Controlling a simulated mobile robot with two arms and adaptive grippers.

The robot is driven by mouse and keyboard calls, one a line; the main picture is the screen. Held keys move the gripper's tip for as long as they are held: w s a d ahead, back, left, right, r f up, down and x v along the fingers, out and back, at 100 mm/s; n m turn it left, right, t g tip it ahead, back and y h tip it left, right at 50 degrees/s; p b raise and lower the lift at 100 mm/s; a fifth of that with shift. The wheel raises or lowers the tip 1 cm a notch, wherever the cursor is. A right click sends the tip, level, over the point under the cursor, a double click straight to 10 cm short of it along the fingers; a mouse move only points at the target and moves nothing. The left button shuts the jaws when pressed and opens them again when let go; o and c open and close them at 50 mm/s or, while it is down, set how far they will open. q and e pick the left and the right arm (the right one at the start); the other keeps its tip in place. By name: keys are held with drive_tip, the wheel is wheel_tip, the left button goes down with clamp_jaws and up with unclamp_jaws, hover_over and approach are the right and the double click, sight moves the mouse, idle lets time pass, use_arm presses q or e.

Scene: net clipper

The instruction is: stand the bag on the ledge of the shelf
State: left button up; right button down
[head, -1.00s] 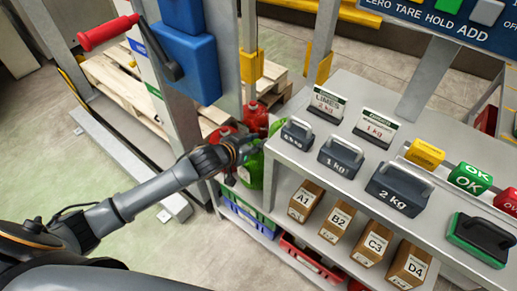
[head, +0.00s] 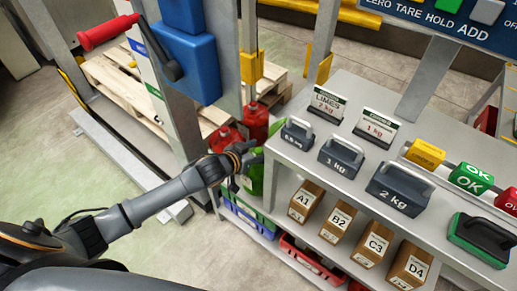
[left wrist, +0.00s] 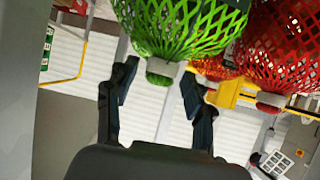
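A green net bag (head: 256,175) is behind the left end of the grey bench in the head view, partly hidden by my gripper and the bench. It fills the top middle of the left wrist view (left wrist: 175,25), with a pale end piece pointing toward my gripper. My left gripper (head: 243,157) is at the bag in the head view. Its two fingers (left wrist: 157,92) are spread apart, with the bag's end near and between their tips; contact cannot be told. The shelf (head: 283,224) under the bench carries cardboard boxes. My right gripper is not in view.
Red net bags (head: 256,122) are beside the green one and also show in the left wrist view (left wrist: 285,45). Weights (head: 341,157) and signs stand on the bench top. A blue post machine (head: 186,65) is close behind my left arm. Crates (head: 312,259) sit below the shelf.

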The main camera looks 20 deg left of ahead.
use_arm(q)
drive_tip(key=shift+r, duration=0.2)
drive_tip(key=p+v, duration=0.1)
drive_tip(key=v, duration=1.1)
drive_tip(key=shift+f, duration=0.2)
